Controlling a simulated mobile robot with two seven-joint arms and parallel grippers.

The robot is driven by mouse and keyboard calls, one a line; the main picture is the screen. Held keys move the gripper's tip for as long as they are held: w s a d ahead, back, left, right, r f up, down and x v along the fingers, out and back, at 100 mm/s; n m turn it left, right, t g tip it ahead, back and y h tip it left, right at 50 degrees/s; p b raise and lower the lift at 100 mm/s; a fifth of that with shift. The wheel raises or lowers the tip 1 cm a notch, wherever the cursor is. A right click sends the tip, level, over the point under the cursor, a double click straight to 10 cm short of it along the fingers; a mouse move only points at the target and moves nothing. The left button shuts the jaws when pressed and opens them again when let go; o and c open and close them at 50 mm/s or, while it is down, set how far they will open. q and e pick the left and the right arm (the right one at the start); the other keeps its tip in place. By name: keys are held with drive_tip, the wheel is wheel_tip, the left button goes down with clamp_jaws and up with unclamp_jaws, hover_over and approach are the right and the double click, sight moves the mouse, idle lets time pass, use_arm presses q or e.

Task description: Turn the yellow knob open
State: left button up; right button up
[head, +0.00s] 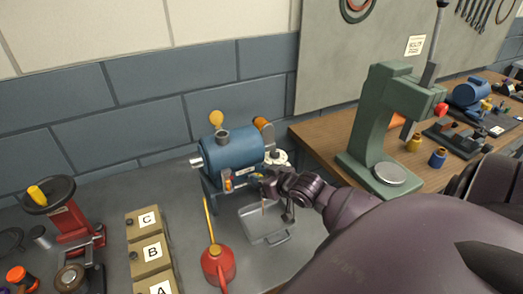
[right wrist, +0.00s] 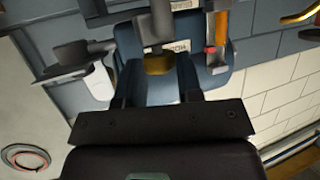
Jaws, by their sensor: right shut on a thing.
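The blue casing (head: 235,150) stands on the bench near the wall in the head view. It carries a round yellow disc at its top left, a yellow-orange cap at its top right and a small orange lever (head: 228,180) low on its front. My right gripper (head: 262,180) is at the casing's lower front right. In the right wrist view a dull yellow knob (right wrist: 158,64) on a grey stem sits between my right gripper's fingers (right wrist: 157,84), which are shut on it. The orange lever (right wrist: 211,32) is beside it. My arm hides the knob in the head view. My left gripper is not in view.
A grey metal tray (head: 270,237) lies below my right gripper. A red oil can (head: 218,266) with a yellow spout stands left of it. Boxes marked A, B and C (head: 150,250) are farther left. A green press (head: 372,135) stands on the wooden bench at right.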

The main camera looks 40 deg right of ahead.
drive_tip(key=shift+w+d+r+n+y+b, duration=0.1)
drive_tip(key=shift+n+y+b, duration=0.05)
drive_tip(key=shift+n+y, duration=0.35)
drive_tip(key=shift+d+n+y+b, duration=0.15)
drive_tip(key=shift+n+y, duration=0.25)
drive_tip(key=shift+y, duration=0.2)
use_arm(q)
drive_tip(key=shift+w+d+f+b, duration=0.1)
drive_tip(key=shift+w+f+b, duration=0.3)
drive_tip(key=shift+b, duration=0.25)
use_arm(e)
drive_tip(key=shift+d+n+y, duration=0.1)
drive_tip(key=shift+n+y, duration=0.7)
drive_tip(key=n+g+y+b, duration=0.1)
drive_tip(key=n+y+b, duration=0.1)
drive_tip(key=b, duration=0.1)
drive_tip(key=shift+w+d+b, duration=0.1)
drive_tip(key=shift+b, duration=0.25)
drive_tip(key=shift+n+g+y+b, duration=0.3)
drive_tip(key=shift+g+y+b, duration=0.15)
drive_tip(key=shift+b, duration=0.25)
use_arm(q)
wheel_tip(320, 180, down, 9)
drive_tip(key=b, duration=0.3)
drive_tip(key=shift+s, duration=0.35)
use_arm(e)
drive_tip(key=shift+n+g+y, duration=0.35)
drive_tip(key=shift+n+y, duration=0.35)
drive_tip(key=shift+y, duration=0.05)
